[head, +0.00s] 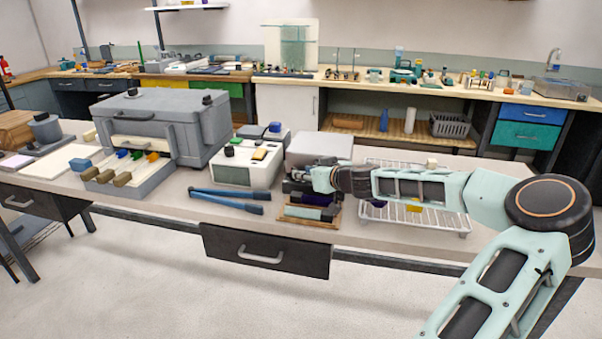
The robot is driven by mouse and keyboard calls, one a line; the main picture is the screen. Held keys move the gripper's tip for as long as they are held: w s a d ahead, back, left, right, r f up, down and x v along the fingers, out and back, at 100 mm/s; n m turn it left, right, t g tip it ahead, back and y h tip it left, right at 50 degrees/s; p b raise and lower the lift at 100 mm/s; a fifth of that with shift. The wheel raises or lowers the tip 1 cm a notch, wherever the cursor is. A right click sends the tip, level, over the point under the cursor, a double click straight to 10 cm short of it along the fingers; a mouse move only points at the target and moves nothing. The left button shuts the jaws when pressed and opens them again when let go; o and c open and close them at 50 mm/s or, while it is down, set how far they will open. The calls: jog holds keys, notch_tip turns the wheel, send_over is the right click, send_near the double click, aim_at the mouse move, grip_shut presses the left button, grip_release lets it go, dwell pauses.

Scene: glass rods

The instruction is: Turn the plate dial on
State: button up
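My arm reaches in from the right, and my dark gripper (298,188) is to the right of this unit, above a small wooden rack (308,221). It looks apart from the knob. Its fingers blend with dark items there, so its opening is unclear.
Blue-handled long tool (230,201) lies in front of the unit. A large grey machine (165,122) with a row of coloured pieces stands left. A white wire rack (425,215) lies under my arm. A grey box (318,148) stands behind my gripper.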

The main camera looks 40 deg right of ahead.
jog(key=shift+x, duration=1.3)
jog(key=shift+c, duration=0.2)
grip_shut()
